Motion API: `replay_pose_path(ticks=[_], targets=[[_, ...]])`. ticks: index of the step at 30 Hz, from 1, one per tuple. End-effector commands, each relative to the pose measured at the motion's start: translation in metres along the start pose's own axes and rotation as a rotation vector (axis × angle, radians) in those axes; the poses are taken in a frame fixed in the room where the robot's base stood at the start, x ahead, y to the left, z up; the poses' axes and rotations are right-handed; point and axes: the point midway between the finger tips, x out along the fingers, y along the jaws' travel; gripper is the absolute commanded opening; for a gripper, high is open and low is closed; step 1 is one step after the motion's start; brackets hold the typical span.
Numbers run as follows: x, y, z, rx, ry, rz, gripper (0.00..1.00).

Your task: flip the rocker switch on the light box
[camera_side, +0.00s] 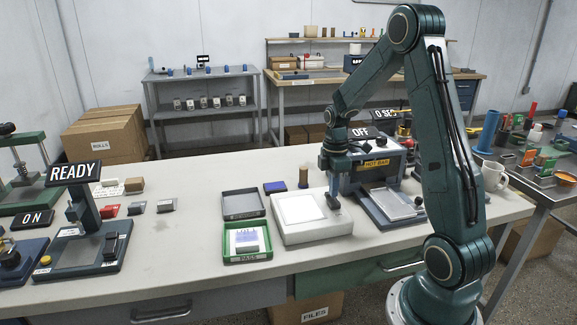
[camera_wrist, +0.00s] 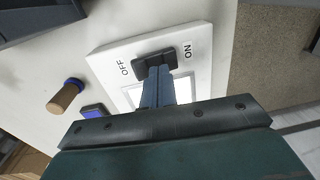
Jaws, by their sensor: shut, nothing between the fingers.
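The light box (camera_side: 298,233) is a low white box with a bright white panel on top, at the middle of the bench. In the wrist view its white casing (camera_wrist: 108,62) carries a dark rocker switch (camera_wrist: 144,65), with OFF printed at its left end and ON at its right. My gripper (camera_wrist: 158,72) is shut and empty, its fingertips over the middle of the rocker. I cannot tell whether they touch it. Which way the rocker is tilted is unclear.
A hot bar press (camera_side: 373,165) stands close behind and right of the light box. A green tray (camera_side: 248,258) and a grey tray (camera_side: 243,205) lie to its left. A brown cylinder (camera_side: 303,177) and a blue pad (camera_side: 275,187) stand behind. A white mug (camera_side: 493,177) is farther right.

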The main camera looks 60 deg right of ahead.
Motion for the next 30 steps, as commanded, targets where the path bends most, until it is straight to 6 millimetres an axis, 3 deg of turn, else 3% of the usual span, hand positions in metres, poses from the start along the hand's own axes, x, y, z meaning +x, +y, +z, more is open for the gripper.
replay_pose_path(ticks=[21,30], targets=[[-0.107,-0.022,0.000,0.001,0.001,0.014,0.00],[-0.128,-0.028,0.000,0.001,0.001,0.011,0.00]])
